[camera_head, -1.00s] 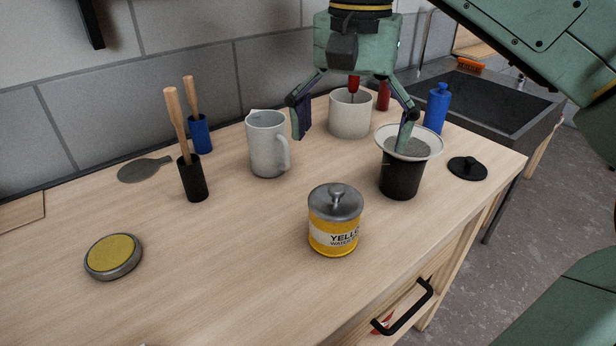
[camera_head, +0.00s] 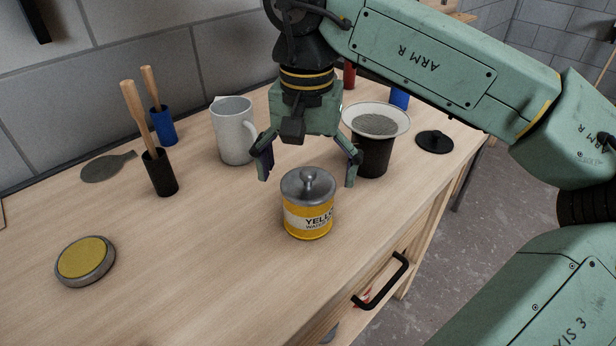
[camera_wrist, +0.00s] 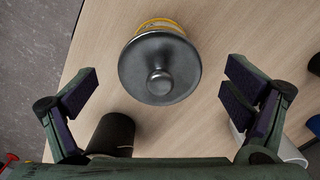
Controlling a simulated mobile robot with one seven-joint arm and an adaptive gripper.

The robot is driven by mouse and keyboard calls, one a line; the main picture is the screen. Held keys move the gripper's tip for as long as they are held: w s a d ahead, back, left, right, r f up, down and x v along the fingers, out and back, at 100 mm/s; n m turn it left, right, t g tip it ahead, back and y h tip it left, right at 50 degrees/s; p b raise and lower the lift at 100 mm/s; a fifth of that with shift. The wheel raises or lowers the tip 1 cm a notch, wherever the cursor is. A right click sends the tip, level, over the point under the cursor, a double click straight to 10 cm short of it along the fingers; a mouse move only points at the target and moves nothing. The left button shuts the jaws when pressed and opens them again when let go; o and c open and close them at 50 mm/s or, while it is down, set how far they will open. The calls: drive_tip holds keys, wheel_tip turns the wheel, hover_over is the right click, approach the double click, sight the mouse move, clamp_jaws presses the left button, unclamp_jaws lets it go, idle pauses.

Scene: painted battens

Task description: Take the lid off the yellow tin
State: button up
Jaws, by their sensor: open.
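The yellow tin (camera_head: 308,220) stands upright on the wooden worktop, with a white label band around it. Its grey metal lid (camera_head: 300,188) with a round knob sits on top. In the wrist view the lid (camera_wrist: 145,75) is seen from above, and a little of the yellow tin (camera_wrist: 160,23) shows past its edge. My gripper (camera_head: 307,180) is open and empty, its fingers spread wide, above and behind the tin. In the wrist view the lid lies ahead of the fingertips, roughly centred between them, not touched.
A black cup with a white-rimmed strainer (camera_head: 376,120) stands close to my right finger. A white jug (camera_head: 232,135) stands near the left finger. A black pot with a brush (camera_head: 159,172) and a round yellow-topped disc (camera_head: 86,260) are at left. The worktop's front is clear.

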drive_tip(key=shift+f, duration=0.3)
drive_tip(key=shift+c, duration=0.4)
drive_tip(key=c, duration=1.2)
drive_tip(key=shift+s, duration=0.1)
drive_tip(key=c, duration=0.7)
drive_tip(key=shift+f, duration=0.1)
drive_tip(key=shift+c, duration=1.4)
